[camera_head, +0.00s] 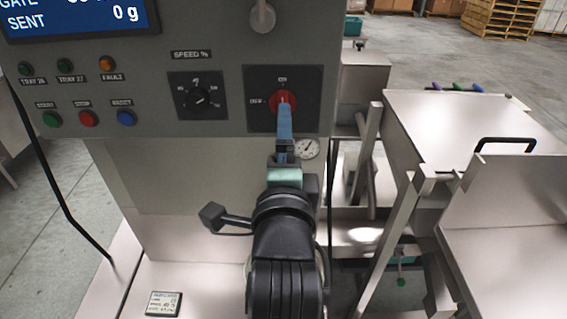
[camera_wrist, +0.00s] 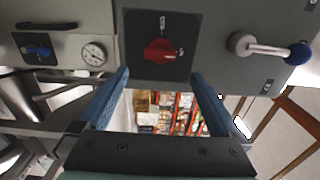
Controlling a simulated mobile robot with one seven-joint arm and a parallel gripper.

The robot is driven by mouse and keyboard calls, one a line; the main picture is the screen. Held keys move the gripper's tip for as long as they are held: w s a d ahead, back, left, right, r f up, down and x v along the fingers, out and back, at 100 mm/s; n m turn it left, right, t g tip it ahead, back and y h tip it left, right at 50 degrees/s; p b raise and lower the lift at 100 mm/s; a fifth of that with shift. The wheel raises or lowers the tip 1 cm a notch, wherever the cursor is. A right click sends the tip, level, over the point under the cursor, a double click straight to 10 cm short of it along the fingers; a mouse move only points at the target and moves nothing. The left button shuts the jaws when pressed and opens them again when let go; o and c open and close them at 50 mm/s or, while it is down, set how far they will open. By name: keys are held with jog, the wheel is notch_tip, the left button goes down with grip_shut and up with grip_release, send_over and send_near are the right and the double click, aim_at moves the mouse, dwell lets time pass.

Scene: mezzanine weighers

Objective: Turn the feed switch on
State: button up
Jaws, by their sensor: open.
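The feed switch is a red rotary knob (camera_head: 280,97) on a dark square plate, marked ON above and OFF to its left in the head view. In the wrist view the red knob (camera_wrist: 160,50) lies ahead, between the two blue fingers. My gripper (camera_head: 285,112) is in front of the switch, and its blue finger hides part of the knob in the head view. In the wrist view my gripper (camera_wrist: 160,76) is open, with a wide gap and nothing held. I cannot tell which mark the knob points to.
The speed dial (camera_head: 201,98) is left of the switch. A lever with a blue ball end (camera_wrist: 298,52) juts from the panel. A gauge (camera_head: 307,149) sits below right of the switch. Red, green and blue buttons (camera_head: 126,118) are further left. Metal trays (camera_head: 470,130) stand at right.

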jog(key=shift+s+b, duration=0.35)
jog(key=shift+s, duration=1.65)
jog(key=s+r+n+t, duration=0.3)
jog(key=r+n, duration=0.3)
jog(key=r, duration=0.3)
jog(key=s+r+n+t, duration=0.3)
jog(key=r+n, duration=0.3)
jog(key=r, duration=0.4)
jog(key=s+r+n+t, duration=0.3)
jog(key=s+r+n, duration=0.2)
jog(key=r, duration=0.5)
jog(key=shift+n, duration=0.6)
jog(key=shift+f, duration=0.1)
